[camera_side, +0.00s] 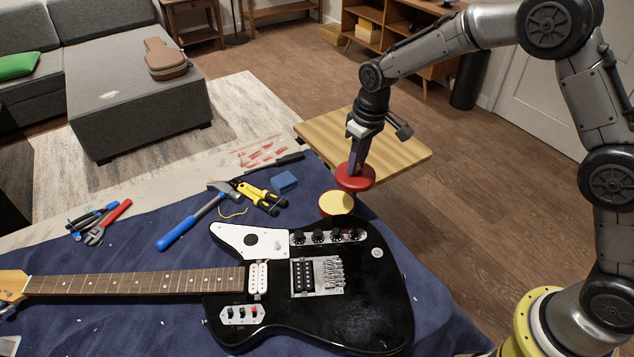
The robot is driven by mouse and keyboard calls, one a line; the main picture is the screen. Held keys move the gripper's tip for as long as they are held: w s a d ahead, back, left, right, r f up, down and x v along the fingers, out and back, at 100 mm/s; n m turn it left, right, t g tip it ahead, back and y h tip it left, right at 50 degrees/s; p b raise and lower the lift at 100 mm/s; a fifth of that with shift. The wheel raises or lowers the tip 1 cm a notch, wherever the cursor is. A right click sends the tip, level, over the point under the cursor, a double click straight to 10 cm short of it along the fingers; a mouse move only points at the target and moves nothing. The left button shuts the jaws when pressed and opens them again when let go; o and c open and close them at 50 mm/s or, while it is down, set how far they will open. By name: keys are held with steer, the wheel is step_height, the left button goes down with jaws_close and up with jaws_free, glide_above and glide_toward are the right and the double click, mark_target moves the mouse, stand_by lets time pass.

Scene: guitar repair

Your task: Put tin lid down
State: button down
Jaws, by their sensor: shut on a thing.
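My gripper (357,163) is shut on the red tin lid (355,179), which is round. The lid is held over the area just right of and above the open tin, near the wooden board. The round tin (337,204) has a red rim and pale yellow contents, and stands on the blue cloth close to the guitar's upper edge. The exact height of the lid above the surface is hard to tell from this view.
A black electric guitar (385,285) lies on the blue cloth (130,235). A wooden board (408,153) is behind the lid.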

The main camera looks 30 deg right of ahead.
steer(key=w+f, duration=0.3)
steer(key=w, duration=0.1)
steer(key=w+a+f, duration=0.1)
steer(key=w+f, duration=0.2)
steer(key=w, duration=0.1)
steer(key=w+f, duration=0.3)
steer(key=w, duration=0.2)
steer(key=shift+a+f, duration=0.2)
steer(key=shift+a, duration=0.1)
steer(key=shift+w+f, duration=0.25)
steer(key=shift+f, duration=1.65)
steer(key=shift+f, duration=0.1)
steer(key=c, duration=0.7)
jaws_free()
